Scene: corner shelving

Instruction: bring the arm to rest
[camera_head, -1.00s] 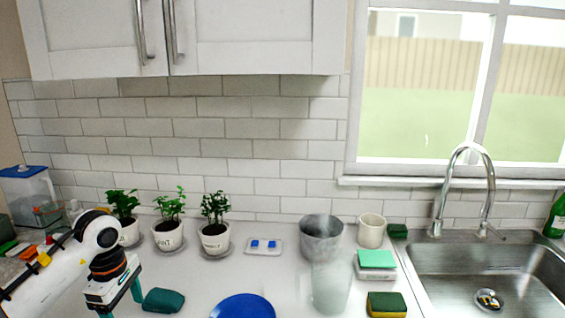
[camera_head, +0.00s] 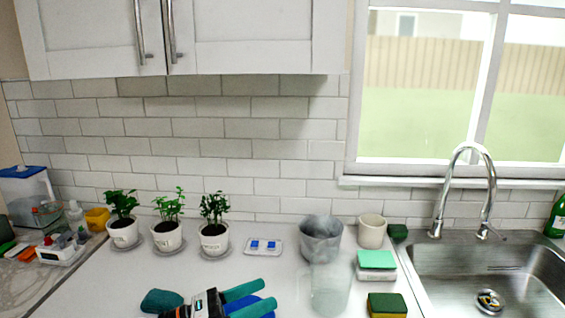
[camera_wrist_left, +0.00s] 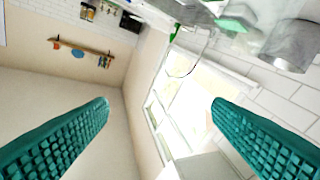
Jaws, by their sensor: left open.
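My left gripper (camera_head: 270,293) shows at the bottom of the head view, its two teal fingers apart and pointing right. It is in front of the blue plate (camera_head: 268,299), hiding most of it. Nothing shows between the fingers. In the left wrist view the fingers (camera_wrist_left: 160,106) are spread wide, with wall and window beyond them. A dark teal cloth-like item (camera_head: 162,301) lies on the counter just left of the gripper. My right gripper is not in view.
Three potted plants (camera_head: 166,236) on saucers stand along the back wall. A white tray with blue pieces (camera_head: 263,247), a grey pot (camera_head: 321,240), a clear glass (camera_head: 330,290) and sponges (camera_head: 387,305) are right of centre. The sink (camera_head: 495,270) is far right.

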